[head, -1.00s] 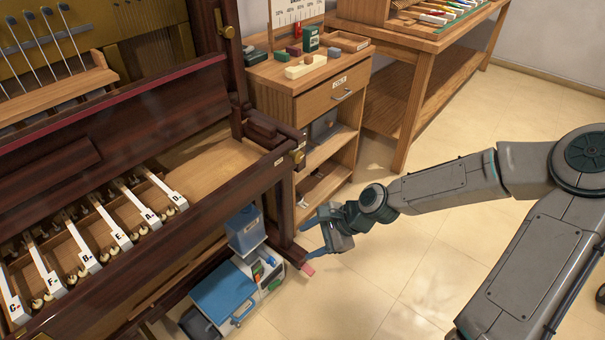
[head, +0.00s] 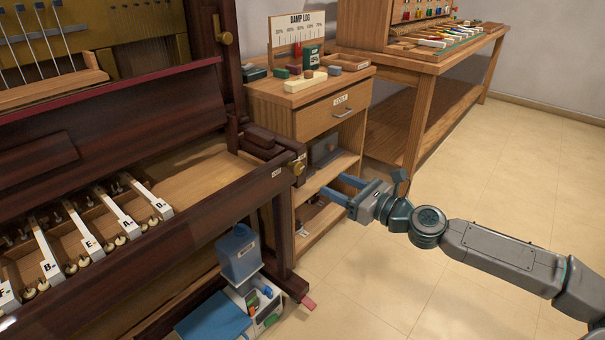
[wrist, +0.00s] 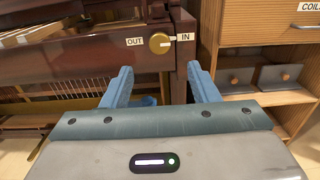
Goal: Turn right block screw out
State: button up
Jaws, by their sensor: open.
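The right block screw is a round brass knob (head: 298,166) on the right end of the dark wooden piano case. In the wrist view the brass knob (wrist: 160,43) sits between an "OUT" label on its left and an "IN" label on its right. A pale mark on the knob points right, toward "IN". My gripper (head: 340,188) is open and empty, its blue fingers pointing at the piano's end. The gripper (wrist: 160,80) is short of the knob and below it in the wrist view, touching nothing.
A wooden cabinet (head: 325,125) with a drawer and open shelves stands just right of the knob. Piano keys (head: 90,240) lie at the left. A blue container (head: 240,252) and a white caddy stand under the case. The floor at right is clear.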

aim_at(299, 168)
jog(key=b+x, duration=0.3)
jog(key=x, duration=0.7)
jog(key=shift+f, duration=0.15)
jog(key=shift+w+a+b, duration=0.3)
jog(key=shift+w+a, duration=0.15)
jog(key=shift+a, duration=0.15)
jog(key=c, duration=0.9)
